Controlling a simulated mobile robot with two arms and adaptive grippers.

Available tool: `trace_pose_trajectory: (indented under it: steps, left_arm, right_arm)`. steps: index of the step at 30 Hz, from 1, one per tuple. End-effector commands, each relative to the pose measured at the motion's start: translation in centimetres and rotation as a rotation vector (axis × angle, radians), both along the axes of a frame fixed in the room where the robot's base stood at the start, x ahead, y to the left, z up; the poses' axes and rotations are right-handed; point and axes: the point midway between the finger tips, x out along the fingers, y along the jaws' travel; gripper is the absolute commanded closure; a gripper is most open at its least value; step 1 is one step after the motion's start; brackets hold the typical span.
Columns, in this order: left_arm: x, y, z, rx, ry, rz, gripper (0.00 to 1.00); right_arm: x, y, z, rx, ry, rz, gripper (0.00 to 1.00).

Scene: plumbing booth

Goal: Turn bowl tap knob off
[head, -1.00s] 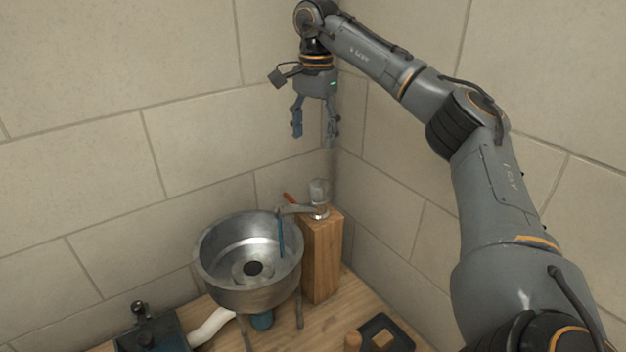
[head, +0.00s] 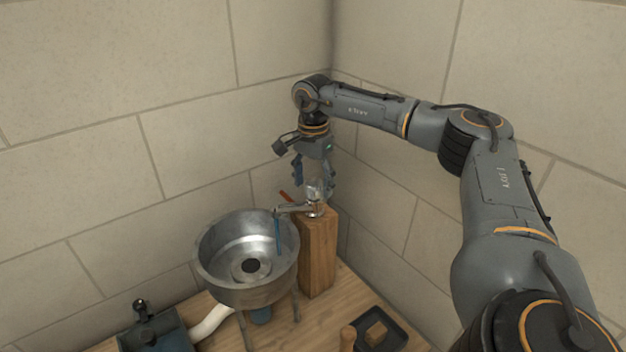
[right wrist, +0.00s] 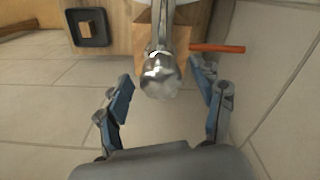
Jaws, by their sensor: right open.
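The bowl tap (head: 297,208) stands on top of a wooden block, its spout over the metal bowl (head: 215,285). A blue stream of water (head: 279,236) runs from the spout into the bowl. The clear, shiny tap knob (head: 315,188) sits on top; in the right wrist view the knob (right wrist: 161,78) lies between and just ahead of the open fingers. My right gripper (head: 314,184) points down at the knob, open and empty, with its fingers (right wrist: 165,100) on both sides; contact cannot be told. My left gripper is not in view.
The wooden block (head: 318,258) stands in the wall corner. An orange-red rod (head: 285,196) sticks out beside the tap and in the wrist view (right wrist: 217,48). A dark tray (head: 392,335) lies front right, and a dark blue box (head: 155,335) with a black fitting front left.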

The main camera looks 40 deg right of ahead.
Motion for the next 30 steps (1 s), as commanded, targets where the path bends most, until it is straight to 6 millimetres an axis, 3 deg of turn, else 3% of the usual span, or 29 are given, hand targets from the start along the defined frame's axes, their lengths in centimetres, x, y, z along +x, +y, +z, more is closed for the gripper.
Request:
trace_pose_trajectory:
  steps: [8, 16, 30]
  left_arm:
    - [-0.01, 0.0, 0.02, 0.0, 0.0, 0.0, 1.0]
    - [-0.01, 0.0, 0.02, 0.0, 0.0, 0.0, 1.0]
    - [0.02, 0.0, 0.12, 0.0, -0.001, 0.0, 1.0]
  right_arm:
    - [0.0, 0.0, -0.19, 0.0, -0.001, 0.0, 0.32]
    - [0.0, 0.0, -0.17, 0.0, 0.0, 0.0, 0.85]
    - [0.01, 0.02, -0.21, 0.002, 0.001, -0.095, 0.87]
